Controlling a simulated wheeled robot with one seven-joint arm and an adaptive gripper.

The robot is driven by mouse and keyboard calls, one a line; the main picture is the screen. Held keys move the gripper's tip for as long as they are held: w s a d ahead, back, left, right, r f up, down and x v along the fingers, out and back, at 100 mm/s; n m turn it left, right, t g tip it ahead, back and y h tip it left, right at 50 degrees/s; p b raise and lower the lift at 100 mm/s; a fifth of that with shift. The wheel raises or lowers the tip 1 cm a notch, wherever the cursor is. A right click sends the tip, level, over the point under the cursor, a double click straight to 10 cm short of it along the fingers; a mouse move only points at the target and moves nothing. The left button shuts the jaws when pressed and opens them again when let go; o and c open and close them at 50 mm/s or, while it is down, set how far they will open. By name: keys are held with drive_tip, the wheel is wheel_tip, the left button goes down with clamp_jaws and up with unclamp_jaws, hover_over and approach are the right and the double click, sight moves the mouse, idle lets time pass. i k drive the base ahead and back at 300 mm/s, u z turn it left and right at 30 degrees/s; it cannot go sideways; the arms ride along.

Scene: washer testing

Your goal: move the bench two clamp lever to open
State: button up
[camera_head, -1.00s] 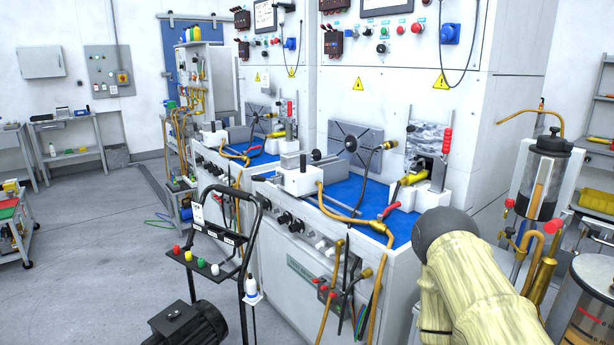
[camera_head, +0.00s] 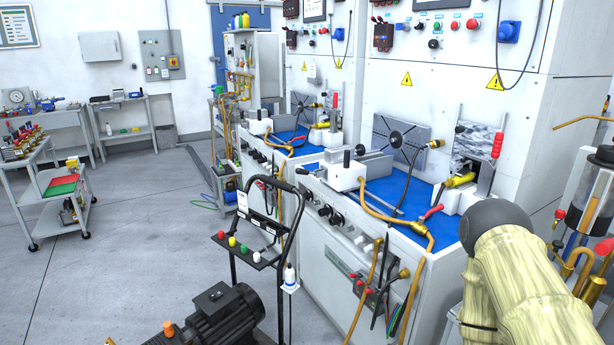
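Two test benches with blue tops stand side by side; no label shows which is bench two. The near bench (camera_head: 390,195) carries an upright red-handled lever (camera_head: 497,145) on a white clamp block at its right end. The far bench (camera_head: 290,137) has a similar upright red lever (camera_head: 335,101), smaller in view. Whether either clamp is open or closed is too small to tell. My gripper is not in view.
A black-framed cart (camera_head: 268,240) and a dark motor (camera_head: 222,315) stand in front of the benches. Brass hoses (camera_head: 430,236) hang over the near bench's front. A tool trolley (camera_head: 50,190) is at left. The grey floor (camera_head: 140,240) between is clear.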

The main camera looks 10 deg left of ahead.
sight(301, 171)
drive_tip(key=u, duration=0.5)
drive_tip(key=k, duration=0.6)
drive_tip(key=u, duration=0.6)
drive_tip(key=i, duration=0.85)
drive_tip(key=z, duration=0.65)
drive_tip(key=i, duration=1.05)
drive_tip(key=z, duration=0.4)
